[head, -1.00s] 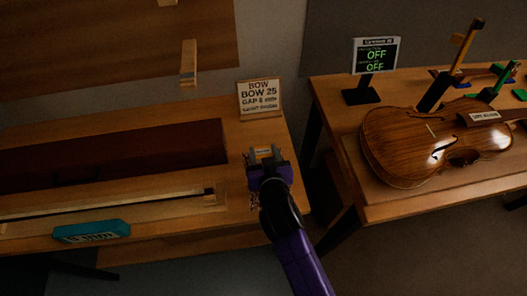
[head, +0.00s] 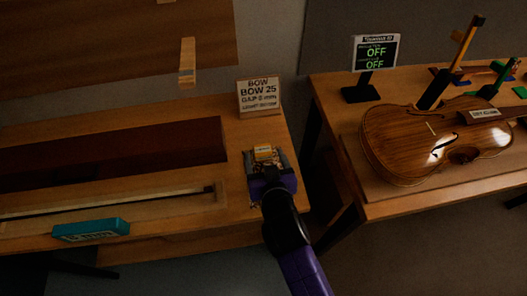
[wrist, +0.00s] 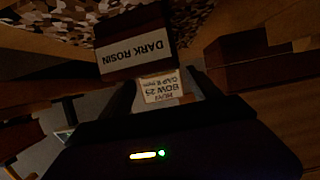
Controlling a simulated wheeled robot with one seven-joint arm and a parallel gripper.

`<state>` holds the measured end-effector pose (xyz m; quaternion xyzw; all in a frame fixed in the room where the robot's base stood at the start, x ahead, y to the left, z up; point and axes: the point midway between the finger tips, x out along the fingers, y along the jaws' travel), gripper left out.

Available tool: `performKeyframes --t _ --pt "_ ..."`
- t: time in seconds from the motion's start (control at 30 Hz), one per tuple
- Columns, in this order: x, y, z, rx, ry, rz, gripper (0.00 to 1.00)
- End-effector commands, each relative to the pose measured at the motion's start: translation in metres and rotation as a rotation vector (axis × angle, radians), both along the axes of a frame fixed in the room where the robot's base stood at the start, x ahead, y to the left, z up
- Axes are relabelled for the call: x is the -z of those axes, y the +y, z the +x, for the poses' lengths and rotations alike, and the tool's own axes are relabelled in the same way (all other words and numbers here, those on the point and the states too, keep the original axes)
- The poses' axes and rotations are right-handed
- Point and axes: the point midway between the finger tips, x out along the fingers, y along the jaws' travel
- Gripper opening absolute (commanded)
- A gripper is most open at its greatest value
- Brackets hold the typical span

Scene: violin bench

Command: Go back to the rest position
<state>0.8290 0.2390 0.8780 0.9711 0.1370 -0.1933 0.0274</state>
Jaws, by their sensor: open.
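My gripper (head: 266,162) is open over the right end of the left bench in the head view. A small block with a pale label (head: 263,152) shows at its jaws, on or just above a patterned cloth (head: 251,194) that is mostly hidden by the gripper. In the wrist view the dark block (wrist: 135,42) reads "DARK ROSIN" upside down, beside the camouflage cloth (wrist: 60,18). The rosin lies beyond the open fingers; whether it touches one I cannot tell.
A bow sign (head: 259,96) stands just behind my gripper. To the left are a long dark red case (head: 110,155), a bow (head: 110,203) and a teal box (head: 91,229). The right bench holds a violin (head: 400,140) and a display reading OFF (head: 375,54). A gap separates the benches.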

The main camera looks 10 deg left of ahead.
Motion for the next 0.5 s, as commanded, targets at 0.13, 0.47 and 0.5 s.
performKeyframes --t 0.13,0.47,0.5 --pt "-0.007 -0.006 -0.02 0.0 0.0 0.001 0.72" --pt "-0.015 -0.01 -0.034 -0.001 -0.001 -0.003 0.72" --pt "-0.016 -0.009 -0.034 -0.005 -0.008 -0.008 0.72"
